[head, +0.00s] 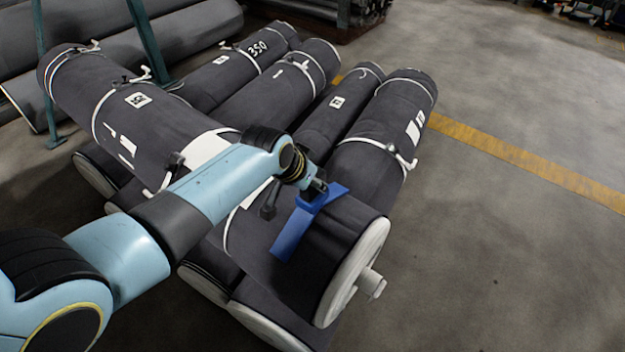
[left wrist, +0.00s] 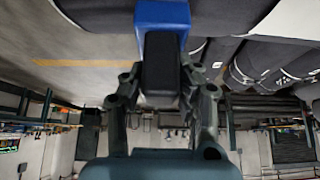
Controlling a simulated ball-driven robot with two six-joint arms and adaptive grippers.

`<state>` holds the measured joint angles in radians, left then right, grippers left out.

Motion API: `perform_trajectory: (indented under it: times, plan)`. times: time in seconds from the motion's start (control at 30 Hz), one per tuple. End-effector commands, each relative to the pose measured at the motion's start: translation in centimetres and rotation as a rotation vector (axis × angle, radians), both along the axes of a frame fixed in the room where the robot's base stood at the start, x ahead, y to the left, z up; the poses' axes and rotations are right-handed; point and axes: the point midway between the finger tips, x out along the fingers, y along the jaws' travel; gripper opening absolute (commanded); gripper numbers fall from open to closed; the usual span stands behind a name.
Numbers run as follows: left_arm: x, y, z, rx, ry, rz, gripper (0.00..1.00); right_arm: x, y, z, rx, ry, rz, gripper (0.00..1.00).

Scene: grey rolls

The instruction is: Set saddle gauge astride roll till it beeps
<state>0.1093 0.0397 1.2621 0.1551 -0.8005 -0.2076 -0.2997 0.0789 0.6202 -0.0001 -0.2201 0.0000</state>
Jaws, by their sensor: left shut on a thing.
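The blue saddle gauge (head: 292,232) is at the near end of the top grey roll (head: 318,248), which lies diagonally across other rolls and has a pale end cap. One blue leg slopes down the roll's near left side. Another part reaches toward its upper right. I cannot tell whether the gauge touches the roll or hangs just above. My left gripper (head: 318,188) is shut on the gauge's dark handle (left wrist: 160,62); the gauge's blue body (left wrist: 162,14) is beyond it, against the roll, in the left wrist view. The gauge's far side is hidden. My right gripper is not in view.
Several strapped grey rolls (head: 395,108) lie beneath and behind, with pale straps and tags. A pale hub (head: 371,284) sticks out of the end cap. A teal post (head: 150,42) stands behind at left. Open floor (head: 500,230) with a yellow line (head: 530,165) is at right.

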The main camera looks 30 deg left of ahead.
Motion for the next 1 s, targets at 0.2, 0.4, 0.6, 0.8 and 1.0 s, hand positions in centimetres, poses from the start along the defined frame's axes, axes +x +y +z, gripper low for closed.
perform_trajectory:
  times: [0.2,0.4,0.6,0.8,1.0]
  plan:
    - [0.1,0.0,-0.2,0.000,-0.003,0.000,0.00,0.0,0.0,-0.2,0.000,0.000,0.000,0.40]
    - [0.1,0.0,-0.2,0.000,-0.002,0.000,0.47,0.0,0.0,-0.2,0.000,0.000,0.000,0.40]
    - [0.0,0.0,-0.3,0.000,-0.001,0.000,0.56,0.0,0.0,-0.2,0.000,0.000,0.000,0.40]
    - [-0.2,0.0,-0.1,0.000,0.001,0.000,0.56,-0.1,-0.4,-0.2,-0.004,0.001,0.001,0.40]
    - [-1.5,0.2,1.9,0.000,-0.002,-0.001,0.56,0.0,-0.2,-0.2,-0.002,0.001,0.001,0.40]
